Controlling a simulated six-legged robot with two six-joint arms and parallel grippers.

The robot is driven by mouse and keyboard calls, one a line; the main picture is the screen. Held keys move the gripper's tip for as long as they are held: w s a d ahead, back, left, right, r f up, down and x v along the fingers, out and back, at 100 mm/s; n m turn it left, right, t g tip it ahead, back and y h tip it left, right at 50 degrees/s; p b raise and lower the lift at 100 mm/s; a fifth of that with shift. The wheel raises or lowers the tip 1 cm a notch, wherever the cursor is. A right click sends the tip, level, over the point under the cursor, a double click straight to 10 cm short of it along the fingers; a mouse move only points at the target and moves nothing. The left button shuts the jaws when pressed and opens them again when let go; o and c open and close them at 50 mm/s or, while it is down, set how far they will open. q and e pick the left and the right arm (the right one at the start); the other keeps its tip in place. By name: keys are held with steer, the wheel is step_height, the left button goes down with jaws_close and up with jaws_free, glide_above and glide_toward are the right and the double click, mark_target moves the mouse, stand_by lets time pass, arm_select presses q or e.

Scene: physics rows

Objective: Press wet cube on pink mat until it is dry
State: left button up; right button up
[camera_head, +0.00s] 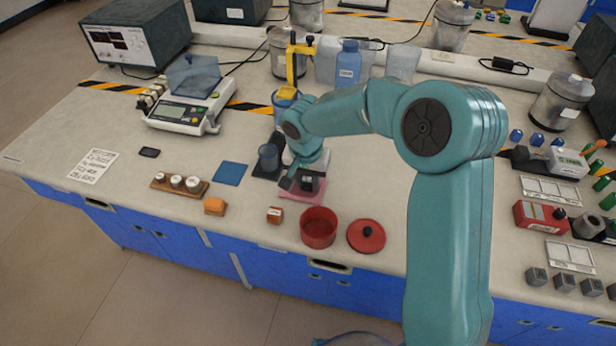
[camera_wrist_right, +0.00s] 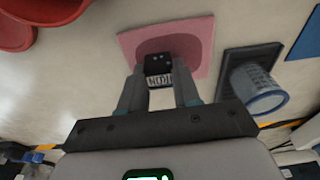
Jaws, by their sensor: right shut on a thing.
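The pink mat (camera_head: 296,196) lies on the bench below my right gripper. It also shows in the right wrist view (camera_wrist_right: 130,42), with a darker, damp-looking patch around the cube. A dark cube with a white label, the wet cube (camera_wrist_right: 158,62), is between the fingers of my right gripper (camera_wrist_right: 160,84). The fingers are shut on its sides. In the head view the cube (camera_head: 309,184) is over the mat, partly hidden by the gripper (camera_head: 304,178). I cannot tell how firmly it touches the mat. My left gripper is not in view.
A blue mat (camera_head: 230,173) lies to the left.

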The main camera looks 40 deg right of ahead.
steer(key=shift+s+f+b, duration=0.1)
steer(key=shift+f+b, duration=0.3)
steer(key=shift+b, duration=0.05)
stand_by(1.4)
steer(key=shift+r, duration=0.1)
steer(key=shift+s+d+r+p, duration=0.1)
steer(key=shift+r+p, duration=0.05)
steer(key=shift+r, duration=0.2)
steer(key=shift+s+d+r+p, duration=0.1)
steer(key=shift+r+p, duration=0.05)
steer(key=shift+r, duration=0.2)
steer(key=shift+w, duration=0.15)
steer(key=shift+r+p, duration=1.6)
steer(key=shift+r, duration=1)
